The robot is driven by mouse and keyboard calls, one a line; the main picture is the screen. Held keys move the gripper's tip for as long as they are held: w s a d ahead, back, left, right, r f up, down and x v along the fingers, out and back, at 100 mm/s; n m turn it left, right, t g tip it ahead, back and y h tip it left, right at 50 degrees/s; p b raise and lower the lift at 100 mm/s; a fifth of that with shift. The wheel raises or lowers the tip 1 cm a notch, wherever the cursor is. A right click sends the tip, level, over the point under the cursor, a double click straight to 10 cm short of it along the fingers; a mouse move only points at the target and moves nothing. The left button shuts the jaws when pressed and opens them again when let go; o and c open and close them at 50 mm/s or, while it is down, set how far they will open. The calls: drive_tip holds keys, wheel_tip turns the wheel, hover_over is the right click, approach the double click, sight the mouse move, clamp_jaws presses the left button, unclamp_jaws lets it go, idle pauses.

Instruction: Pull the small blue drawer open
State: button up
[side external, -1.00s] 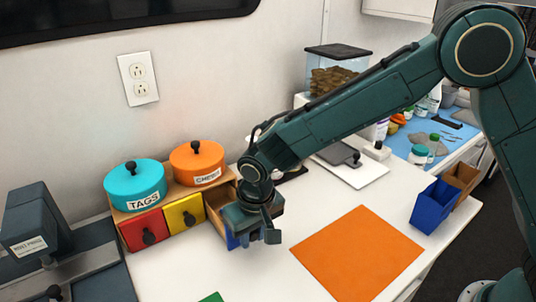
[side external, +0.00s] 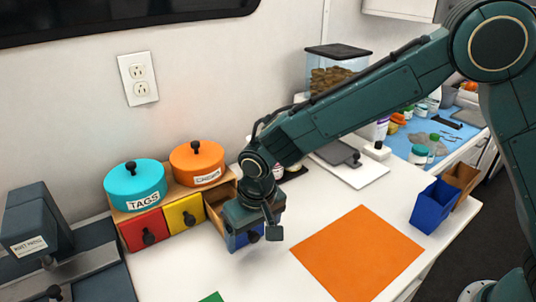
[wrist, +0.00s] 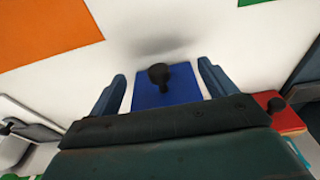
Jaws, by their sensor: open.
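The small blue drawer (side external: 241,242) stands pulled out of the wooden drawer unit, with its wooden side (side external: 217,214) bare beside the yellow drawer. Its front carries a dark round knob (side external: 254,237). In the wrist view the blue front (wrist: 183,90) and the knob (wrist: 159,74) show between my fingers. My gripper (side external: 262,232) is over the drawer's front end and hides part of it. In the wrist view my gripper (wrist: 161,84) is open, with one finger on each side of the knob and apart from it.
The red drawer (side external: 134,235) and yellow drawer (side external: 178,217) are shut. Teal (side external: 134,181) and orange (side external: 197,162) lidded tins sit on the unit. An orange mat (side external: 357,250) lies right; blue (side external: 432,207) and brown (side external: 463,180) bins stand beyond. White table between is clear.

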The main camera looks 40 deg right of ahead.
drive_tip(key=shift+r, duration=3.4)
drive_tip(key=shift+d+r, duration=0.1)
drive_tip(key=shift+d+r, duration=0.25)
drive_tip(key=s+d+r+t, duration=0.1)
drive_tip(key=s+d+r, duration=0.3)
drive_tip(key=d+r, duration=0.3)
drive_tip(key=s+d+r+t, duration=0.1)
drive_tip(key=s+d+r, duration=0.3)
drive_tip(key=d, duration=0.4)
drive_tip(key=s+d+t, duration=0.1)
drive_tip(key=s+d, duration=0.4)
drive_tip(key=s, duration=0.3)
drive_tip(key=s+d, duration=0.5)
drive_tip(key=s, duration=0.3)
drive_tip(key=shift+r+t, duration=0.4)
